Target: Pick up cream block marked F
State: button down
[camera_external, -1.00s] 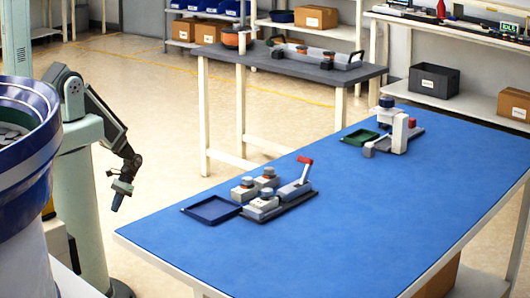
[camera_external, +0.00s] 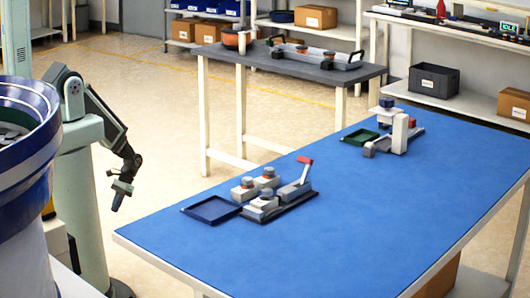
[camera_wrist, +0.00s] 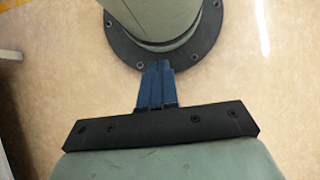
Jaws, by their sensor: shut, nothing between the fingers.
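My gripper (camera_external: 117,201) hangs at the left in the external view, pointing down beside my arm's column, well left of the blue table. In the wrist view its blue fingers (camera_wrist: 157,83) are together with nothing between them. Below them are the floor and my own round base.
The blue table (camera_external: 330,240) holds a dark blue tray (camera_external: 212,209), a grey fixture with a red-handled lever (camera_external: 304,162), a green tray (camera_external: 360,137) and a white press (camera_external: 399,134). A bowl feeder (camera_external: 25,140) stands at the left edge. The table's front is clear.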

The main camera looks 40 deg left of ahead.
jog(key=c, duration=1.8)
grip_release()
jog(key=o, duration=1.3)
jog(key=shift+w, duration=0.1)
